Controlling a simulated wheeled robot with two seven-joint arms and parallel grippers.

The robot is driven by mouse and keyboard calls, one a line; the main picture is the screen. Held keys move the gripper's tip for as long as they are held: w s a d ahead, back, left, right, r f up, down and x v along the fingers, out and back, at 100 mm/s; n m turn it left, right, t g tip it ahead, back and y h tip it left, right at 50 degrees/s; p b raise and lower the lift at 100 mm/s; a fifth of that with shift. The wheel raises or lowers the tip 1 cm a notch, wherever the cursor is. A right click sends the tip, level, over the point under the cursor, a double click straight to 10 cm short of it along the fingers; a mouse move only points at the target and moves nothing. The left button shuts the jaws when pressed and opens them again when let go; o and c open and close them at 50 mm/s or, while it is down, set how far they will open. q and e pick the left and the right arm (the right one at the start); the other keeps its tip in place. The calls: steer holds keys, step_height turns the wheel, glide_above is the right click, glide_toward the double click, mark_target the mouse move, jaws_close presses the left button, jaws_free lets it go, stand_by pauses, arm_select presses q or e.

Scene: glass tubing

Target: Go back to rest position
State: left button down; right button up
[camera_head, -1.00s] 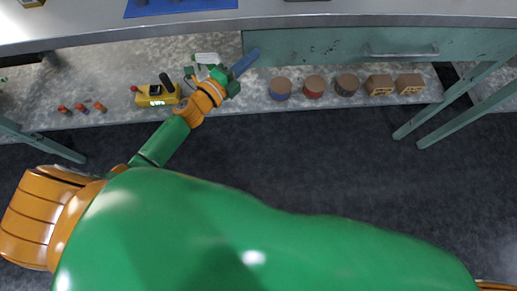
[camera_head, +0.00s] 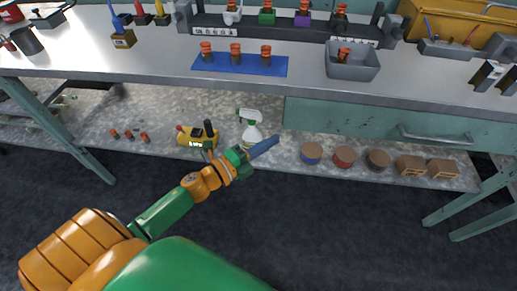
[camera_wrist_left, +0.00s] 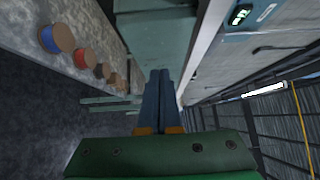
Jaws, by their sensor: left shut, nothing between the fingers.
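My left gripper (camera_head: 265,147) is in the middle of the head view, in front of the lower shelf, just right of a white spray bottle with a green head (camera_head: 251,129). Its blue fingers are together with nothing between them. In the left wrist view the left gripper (camera_wrist_left: 159,75) also shows shut, its fingers pointing along the bench front. My green and orange left arm reaches up from the lower left of the head view. My right gripper is not in view.
The bench top (camera_head: 150,65) holds a blue mat (camera_head: 215,70) with several orange-topped pieces, a grey bin (camera_head: 352,72) and a rack. The lower shelf (camera_head: 90,120) holds a yellow device (camera_head: 190,138) and several round tins. A drawer (camera_head: 340,123) is right of the gripper.

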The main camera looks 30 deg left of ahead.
arm_select(q)
steer(key=s+a+f+n+g+y, duration=0.2)
steer(key=s+f+n, duration=0.25)
steer(key=f, duration=0.45)
steer(key=s+a+f+n+g+y, duration=0.3)
steer(key=s+f+n, duration=0.15)
steer(key=f, duration=0.45)
steer(key=s+a+f+n+g+y, duration=0.2)
steer(key=s+f+n, duration=0.25)
steer(key=f, duration=0.35)
steer(key=s+d+f+n+g, duration=0.35)
steer(key=s+f, duration=0.25)
steer(key=s, duration=0.4)
steer(key=s+d+f+n+g, duration=0.2)
steer(key=s+f+n+g, duration=0.15)
steer(key=s+f, duration=0.45)
steer(key=s+r+g+p, duration=0.1)
steer(key=s+r+p, duration=0.3)
steer(key=r+p, duration=0.9)
steer(key=shift+r+y, duration=0.3)
steer(key=shift+r, duration=0.45)
steer(key=shift+d, duration=0.1)
